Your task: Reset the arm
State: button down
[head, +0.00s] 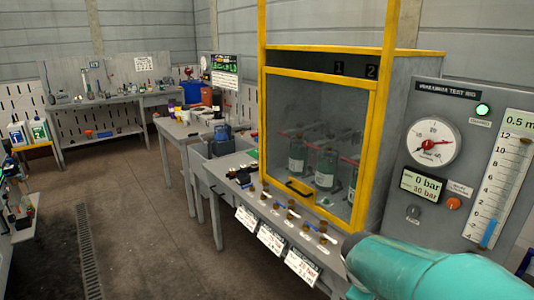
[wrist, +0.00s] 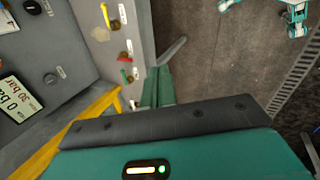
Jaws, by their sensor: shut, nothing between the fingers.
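My gripper (wrist: 160,78) shows in the wrist view as two green fingers pressed together, with nothing between them. It points past the edge of a grey bench front, beside a row of small valves (wrist: 126,57). Whether the fingers touch the bench cannot be told. In the head view a teal part of my arm (head: 440,268) crosses the lower right corner in front of the test rig (head: 455,195). The gripper's fingers are not visible in that view.
A yellow-framed cabinet (head: 262,120) with its clear door down holds several green cylinders (head: 326,165). Valves with tags (head: 270,240) line the bench front below it. Side tables (head: 180,127) stand further back. The floor (head: 140,215) at the left is open, with a drain grate (head: 88,250).

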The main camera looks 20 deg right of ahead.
jog(key=s+a+r+m+t+y, duration=0.1)
jog(key=a+r, duration=0.4)
jog(key=a, duration=0.6)
jog(key=s+a+r+m+t+y, duration=0.1)
jog(key=a+r+m+t+y, duration=0.2)
jog(key=a, duration=0.9)
jog(key=shift+s+r+m+y, duration=0.4)
jog(key=shift+r+m, duration=0.2)
jog(key=shift+r, duration=0.3)
